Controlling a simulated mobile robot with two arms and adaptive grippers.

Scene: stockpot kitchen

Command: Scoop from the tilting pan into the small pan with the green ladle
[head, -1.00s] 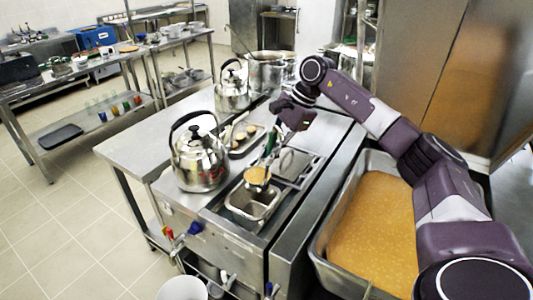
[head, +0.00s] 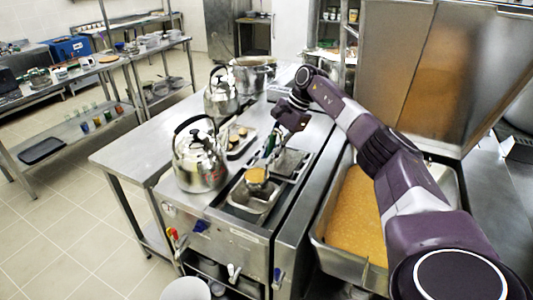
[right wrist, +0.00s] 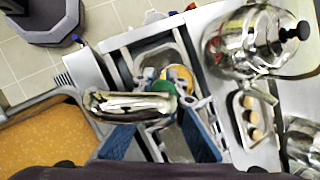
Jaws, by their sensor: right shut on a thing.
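The tilting pan (head: 345,268) is the large steel vessel at the right in the head view, holding orange-yellow food. The small pan (head: 240,208) is a steel rectangular pan set in the counter left of it. My right gripper (head: 274,146) is shut on the handle of the green ladle (head: 257,175). The ladle's bowl holds orange-yellow food and hangs over the small pan. In the right wrist view the ladle's green part (right wrist: 187,89) shows between the fingers, and the bowl is partly hidden. My left gripper is not in view.
A steel kettle (head: 200,160) stands close left of the small pan, with another kettle (head: 221,92) behind it. A tray of round brown pieces (head: 240,145) lies between them. A stockpot (head: 252,76) is at the back. The counter's left part is clear.

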